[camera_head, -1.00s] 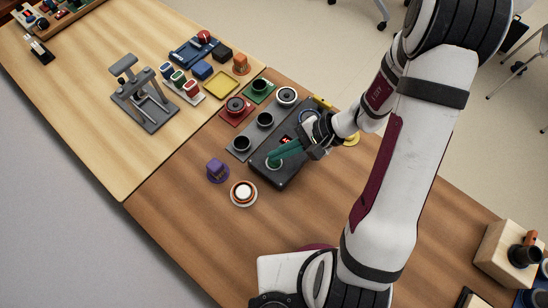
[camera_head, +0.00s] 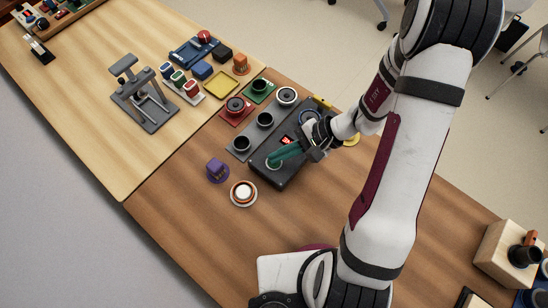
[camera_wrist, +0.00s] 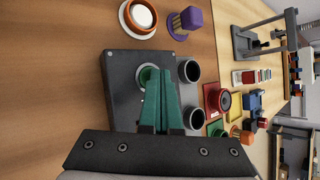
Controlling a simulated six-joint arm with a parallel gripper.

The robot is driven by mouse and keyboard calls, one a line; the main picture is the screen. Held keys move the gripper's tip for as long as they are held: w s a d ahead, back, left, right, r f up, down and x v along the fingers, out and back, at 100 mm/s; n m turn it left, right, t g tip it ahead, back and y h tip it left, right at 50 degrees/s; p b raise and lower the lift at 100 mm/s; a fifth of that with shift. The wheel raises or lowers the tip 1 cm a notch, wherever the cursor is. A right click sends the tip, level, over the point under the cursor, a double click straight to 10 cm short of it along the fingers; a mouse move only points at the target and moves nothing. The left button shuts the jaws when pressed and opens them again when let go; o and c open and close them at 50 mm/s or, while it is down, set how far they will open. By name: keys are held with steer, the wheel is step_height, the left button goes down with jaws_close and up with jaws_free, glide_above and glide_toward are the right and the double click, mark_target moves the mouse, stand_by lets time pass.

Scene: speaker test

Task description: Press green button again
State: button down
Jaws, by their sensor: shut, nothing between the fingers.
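The black box (camera_head: 275,176) with the button sits on the wooden table and also shows in the wrist view (camera_wrist: 121,92). The round button (camera_wrist: 146,75) has a pale greenish rim on the box's top, and the fingertips hide part of it. My gripper (camera_head: 272,160) has long green fingers, which are together with nothing between them. Their tips (camera_wrist: 157,73) are at the button; I cannot tell whether they touch it or sit just above. A small red lit display (camera_head: 288,138) shows beside the fingers, too small to read.
A grey plate (camera_head: 252,133) with dark round cups lies just behind the box. Bare table lies in front of the box.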

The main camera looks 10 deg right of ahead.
steer(key=shift+r, duration=0.95)
steer(key=shift+r, duration=2.5)
steer(key=s+d+r+n+h, duration=0.1)
steer(key=s+r+n+h, duration=0.1)
steer(key=s+r, duration=0.3)
steer(key=s+d+r+n+h, duration=0.1)
steer(key=s+r+h, duration=0.4)
steer(key=s, duration=0.6)
steer(key=shift+r+n+g, duration=0.2)
steer(key=shift+n+g, duration=0.1)
steer(key=shift+n, duration=0.2)
